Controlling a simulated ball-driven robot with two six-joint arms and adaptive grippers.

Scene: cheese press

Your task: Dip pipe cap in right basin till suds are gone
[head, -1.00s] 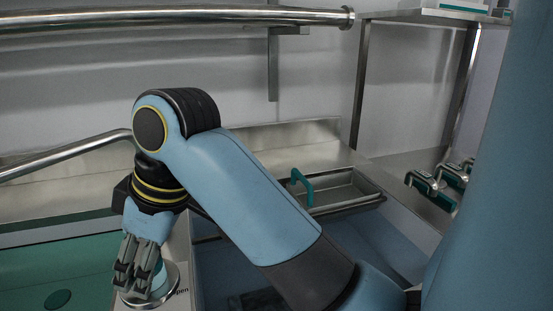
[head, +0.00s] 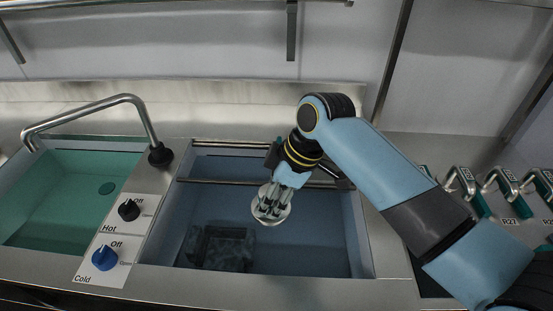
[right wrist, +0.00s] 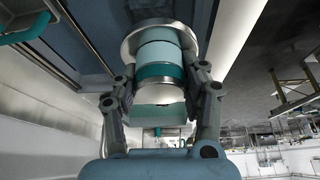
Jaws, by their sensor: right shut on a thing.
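The pipe cap (head: 261,214) is a round, shiny metal disc held under my right gripper (head: 272,203). In the right wrist view the pipe cap (right wrist: 130,42) has a wide metal rim with pale blue and teal bands behind it, between the two fingers of my right gripper (right wrist: 165,92). The right basin (head: 320,245) is blue and lies below the cap. The cap appears over its middle; I cannot tell whether it touches the liquid. No suds are clear on the visible part of the cap. My left gripper is out of view.
The green left basin (head: 70,190) lies left of a divider with a faucet (head: 85,115), a black Hot knob (head: 129,209) and a blue Cold knob (head: 105,257). A dark block (head: 220,248) sits in the right basin. Rails (head: 215,183) cross its back. Handled tools (head: 500,185) stand at right.

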